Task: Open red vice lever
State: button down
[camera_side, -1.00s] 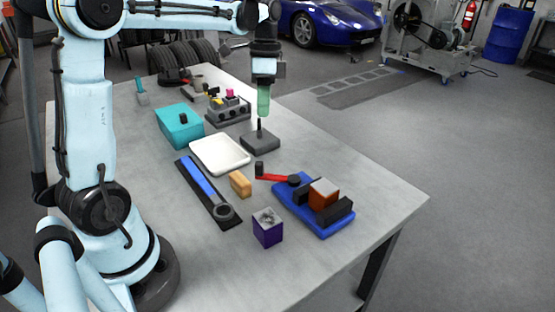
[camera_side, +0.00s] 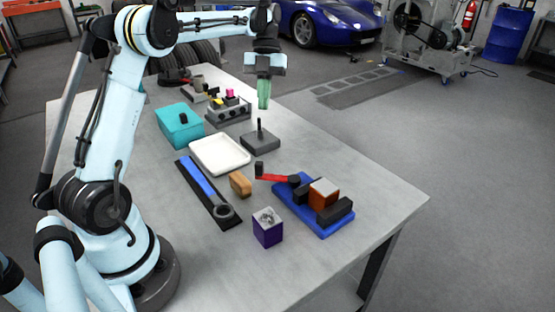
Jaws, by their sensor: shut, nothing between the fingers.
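The red vice lever (camera_side: 277,178) extends left from the vice, with a dark upright knob (camera_side: 259,168) at its free end. The vice has a blue base (camera_side: 329,230) and dark jaws, with an orange-brown block (camera_side: 323,193) between them. My gripper (camera_side: 264,106) points down with its green fingers together and empty. It hangs in the air above the far part of the table, near the dark block with a peg and well behind the lever. It touches nothing that I can see.
The table's right side is clear.

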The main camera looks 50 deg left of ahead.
jog(key=x, duration=0.3)
jog(key=s+d+x, duration=0.1)
jog(key=x, duration=0.3)
jog(key=r+x, duration=0.1)
jog(key=x, duration=0.3)
jog(key=shift+s+d, duration=0.75)
jog(key=shift+s, duration=0.05)
jog(key=shift+s+d+r+n, duration=0.15)
jog(key=shift+s+n, duration=0.15)
jog(key=shift+n, duration=0.5)
